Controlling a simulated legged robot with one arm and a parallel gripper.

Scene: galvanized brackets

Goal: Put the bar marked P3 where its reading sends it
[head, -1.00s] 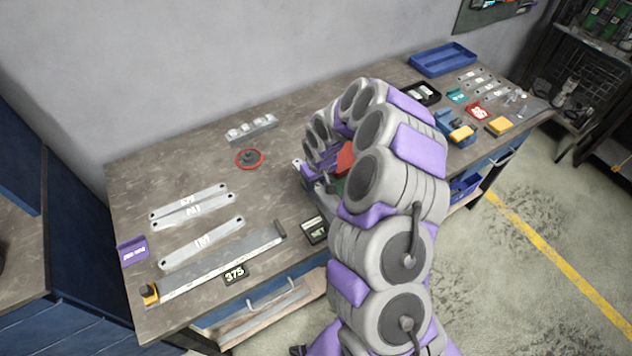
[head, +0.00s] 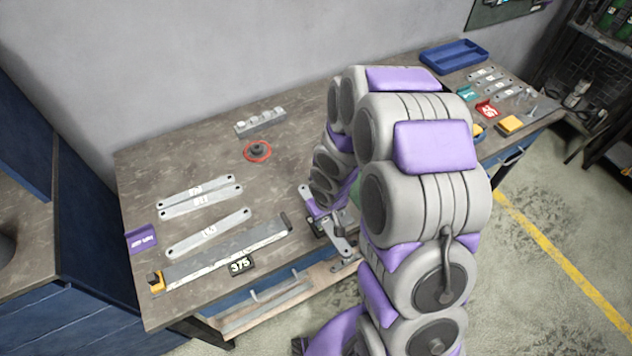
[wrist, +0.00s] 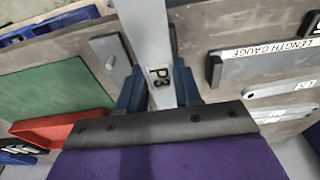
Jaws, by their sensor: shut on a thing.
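My gripper (wrist: 158,92) is shut on the grey bar marked P3 (wrist: 159,45), with a blue finger on each side of its label. In the head view my gripper (head: 322,224) holds the bar (head: 340,242) near the table's front edge, partly hidden by my arm. The length gauge (head: 225,254) lies left of it, with a yellow end piece and a display (head: 240,265) reading 375. The gauge also shows in the wrist view (wrist: 265,60), to the right of the held bar and apart from it.
Several flat bars (head: 208,233) lie behind the gauge. A purple labelled holder (head: 141,238) is at the left edge. A red-ringed part (head: 257,151) and a slotted block (head: 260,122) stand behind. Teal (head: 468,94) and red (head: 487,108) holders and a blue tray (head: 454,56) are at the right.

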